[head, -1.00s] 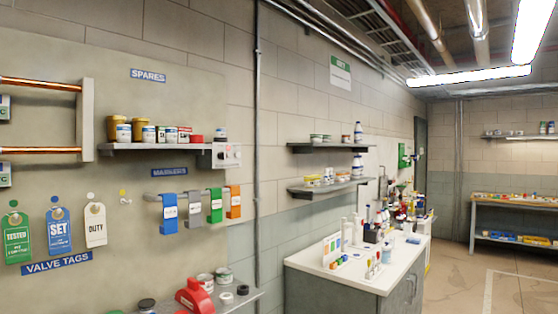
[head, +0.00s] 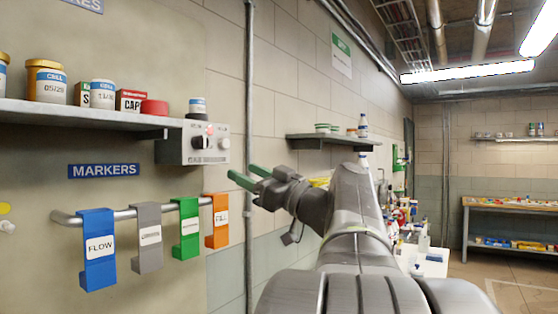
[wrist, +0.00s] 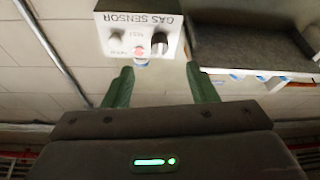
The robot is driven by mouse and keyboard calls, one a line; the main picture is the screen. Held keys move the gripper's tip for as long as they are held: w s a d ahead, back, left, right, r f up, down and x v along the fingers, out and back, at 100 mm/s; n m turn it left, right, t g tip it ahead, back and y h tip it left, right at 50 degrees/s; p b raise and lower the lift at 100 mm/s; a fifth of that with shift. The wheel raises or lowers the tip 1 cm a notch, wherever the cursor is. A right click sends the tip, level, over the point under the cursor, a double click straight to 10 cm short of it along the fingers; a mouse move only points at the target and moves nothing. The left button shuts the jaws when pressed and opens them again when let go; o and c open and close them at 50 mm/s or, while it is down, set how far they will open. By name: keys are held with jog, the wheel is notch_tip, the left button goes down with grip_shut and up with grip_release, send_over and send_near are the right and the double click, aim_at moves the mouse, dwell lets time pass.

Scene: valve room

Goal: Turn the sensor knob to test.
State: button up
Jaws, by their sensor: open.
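The gas sensor box (head: 206,143) is a pale grey unit on the wall at the right end of the spares shelf. It also shows upside down in the wrist view (wrist: 140,22), with GAS SENSOR lettering. A dark knob (wrist: 159,43) sits on its face, with a paler knob (wrist: 117,38) and a red light (wrist: 140,50) beside it. I cannot read the dark knob's setting. My gripper (head: 246,174) is open and empty, its green fingers apart, to the right of and slightly below the box in the head view. The fingers (wrist: 160,72) touch nothing.
A shelf (head: 80,115) with tubs and small boxes runs left from the sensor. Below, a rail (head: 70,217) holds blue, grey, green and orange markers. A vertical conduit (head: 249,100) runs down the wall near my gripper.

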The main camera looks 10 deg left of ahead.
aim_at(204, 144)
jog(key=shift+n+y, duration=0.3)
jog(key=p+x, duration=0.2)
jog(key=x, duration=0.2)
jog(key=p+x, duration=0.2)
jog(key=x, duration=0.3)
jog(key=r+p+x, duration=0.1)
jog(key=p+x, duration=0.1)
jog(key=x, duration=0.3)
jog(key=shift+d, duration=0.1)
jog(key=shift+s, duration=0.1)
jog(key=c, duration=1)
